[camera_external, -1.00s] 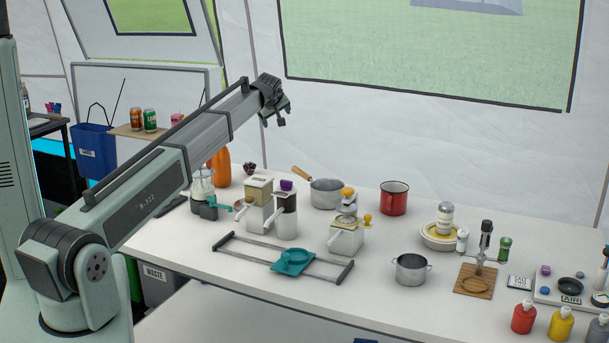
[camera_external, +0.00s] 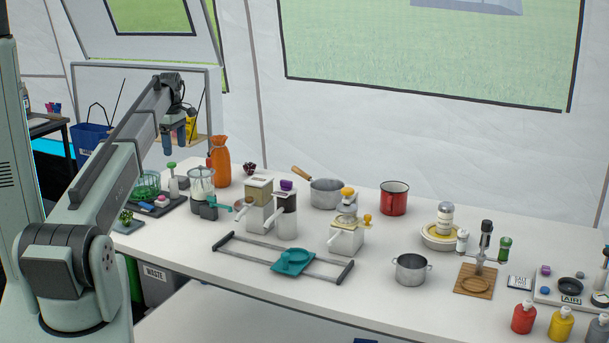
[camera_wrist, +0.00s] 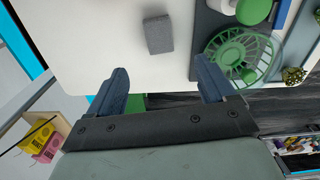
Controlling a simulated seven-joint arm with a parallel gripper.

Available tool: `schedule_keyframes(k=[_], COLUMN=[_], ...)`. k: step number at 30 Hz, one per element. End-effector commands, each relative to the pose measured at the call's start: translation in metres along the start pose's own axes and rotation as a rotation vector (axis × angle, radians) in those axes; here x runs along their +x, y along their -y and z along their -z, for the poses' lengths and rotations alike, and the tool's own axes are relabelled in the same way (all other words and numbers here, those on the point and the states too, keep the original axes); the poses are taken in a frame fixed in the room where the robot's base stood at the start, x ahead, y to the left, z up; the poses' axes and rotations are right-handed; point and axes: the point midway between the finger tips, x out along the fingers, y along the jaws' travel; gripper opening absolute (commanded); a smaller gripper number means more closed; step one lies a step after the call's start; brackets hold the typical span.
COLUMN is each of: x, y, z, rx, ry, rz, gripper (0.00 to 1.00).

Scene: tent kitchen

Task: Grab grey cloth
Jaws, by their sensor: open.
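A small grey cloth (camera_wrist: 158,35), folded into a block shape, lies on the white counter in the wrist view. It is ahead of my gripper (camera_wrist: 162,86), a little left of the midline between the fingertips and apart from them. My gripper's two blue fingers are spread wide with nothing between them. In the external view my gripper (camera_external: 174,143) hangs above the left end of the counter, fingers pointing down.
A green wire basket (camera_wrist: 240,55) stands on a dark mat right of the cloth. An orange bottle (camera_external: 219,162) and a glass jar (camera_external: 201,185) stand right of my gripper. Pots, grinders and a red mug (camera_external: 394,198) fill the counter further right. The counter around the cloth is clear.

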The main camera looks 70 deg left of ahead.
Motion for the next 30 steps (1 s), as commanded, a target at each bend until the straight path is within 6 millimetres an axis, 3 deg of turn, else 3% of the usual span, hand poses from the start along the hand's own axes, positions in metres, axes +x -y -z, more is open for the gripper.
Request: schedule_keyframes(k=[9, 23, 30], x=[0.054, 0.081, 0.112], y=[0.0, -0.001, -0.002], z=[0.0, -0.001, -0.002], rx=[0.001, 0.001, 0.001], ry=[-0.002, -0.003, -0.003], rz=[0.0, -0.001, 0.0], gripper=[0.83, 0.83, 0.83])
